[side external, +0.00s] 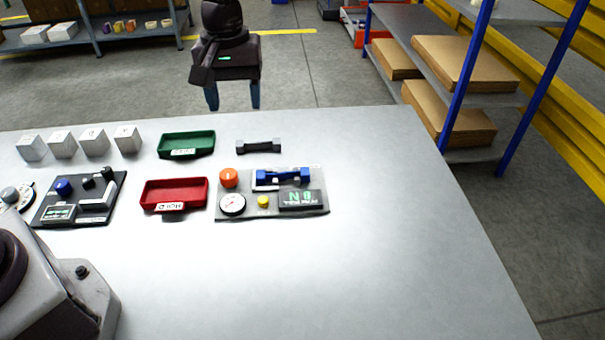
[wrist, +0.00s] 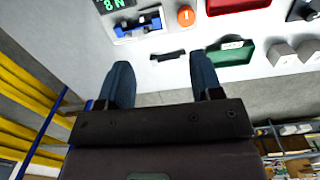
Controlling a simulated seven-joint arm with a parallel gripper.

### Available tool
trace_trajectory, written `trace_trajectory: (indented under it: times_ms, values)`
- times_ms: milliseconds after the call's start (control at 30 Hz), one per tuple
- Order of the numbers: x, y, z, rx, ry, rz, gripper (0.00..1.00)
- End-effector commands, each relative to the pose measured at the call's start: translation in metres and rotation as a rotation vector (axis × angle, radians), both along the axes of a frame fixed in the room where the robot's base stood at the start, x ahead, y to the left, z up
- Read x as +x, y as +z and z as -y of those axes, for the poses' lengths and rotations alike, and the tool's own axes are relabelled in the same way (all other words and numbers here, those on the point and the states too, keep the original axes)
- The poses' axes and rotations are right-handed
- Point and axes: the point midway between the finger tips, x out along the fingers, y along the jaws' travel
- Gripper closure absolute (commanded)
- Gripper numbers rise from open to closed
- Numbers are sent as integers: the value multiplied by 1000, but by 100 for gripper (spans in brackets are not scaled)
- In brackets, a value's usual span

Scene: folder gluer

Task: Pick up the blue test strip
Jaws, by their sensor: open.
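The blue test strip (side external: 288,176) is a short bar with thicker ends. In the wrist view the strip (wrist: 141,23) is near the top edge, beyond my left-hand finger. My gripper (side external: 233,97) is open and empty, fingers pointing down, above and behind the table's far edge. It also shows in the wrist view (wrist: 160,61), apart from the strip. A similarly shaped dark grey bar (side external: 258,147) lies on the table behind the panel; it appears between the fingers in the wrist view.
The panel carries an orange button (side external: 229,177), a dial (side external: 232,204), a yellow button (side external: 263,201) and a display (side external: 300,199). Left are a green tray (side external: 187,151), a red tray (side external: 174,206), another panel (side external: 78,214) and several white cubes (side external: 62,144). The table's right side is clear.

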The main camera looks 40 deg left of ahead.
Motion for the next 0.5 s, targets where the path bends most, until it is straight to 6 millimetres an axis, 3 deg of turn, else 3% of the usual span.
trace_trajectory:
  times_ms: [33,300,400,500]
  values:
    - [17,-20,6,17,101,-24,40]
    - [88,-102,37,98,796,-46,40]
    - [107,-110,47,92,1062,-23,40]
    - [123,-95,56,47,1292,3,40]
